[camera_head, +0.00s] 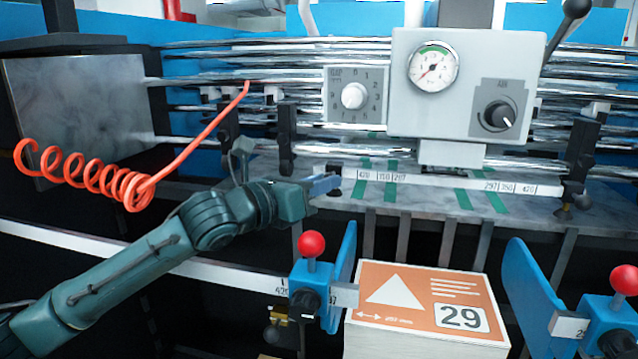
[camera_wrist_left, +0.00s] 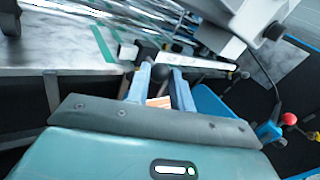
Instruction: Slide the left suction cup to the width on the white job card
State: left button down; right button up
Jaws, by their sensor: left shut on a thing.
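My left gripper (camera_head: 326,185) reaches in from the left to the left end of the white width scale (camera_head: 450,183), which is marked 420, 350, 297 on each side. In the left wrist view its two blue fingers (camera_wrist_left: 160,77) are shut on a small dark knob (camera_wrist_left: 160,72), apparently that of the left suction cup. The cup itself is mostly hidden by the gripper. The right suction cup (camera_head: 563,211) hangs near the scale's right end. No separate white job card is clear; an orange-and-white printed sheet (camera_head: 425,298) shows "29" and a width arrow. My right gripper is out of view.
A grey control box (camera_head: 467,85) with a gauge and dials stands above the scale. Blue side guides with red knobs (camera_head: 311,244) flank the sheet stack. A coiled orange hose (camera_head: 100,180) hangs at left. Metal rollers run behind.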

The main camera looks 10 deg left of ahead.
pick_arm(q)
jog(key=d+p, duration=0.1)
jog(key=d, duration=0.3)
jog(key=shift+d, duration=0.3)
jog(key=c, duration=1.2)
grip_release()
pick_arm(e)
jog(key=shift+d+r, duration=0.1)
jog(key=shift+d, duration=0.1)
pick_arm(q)
jog(key=shift+a, duration=0.1)
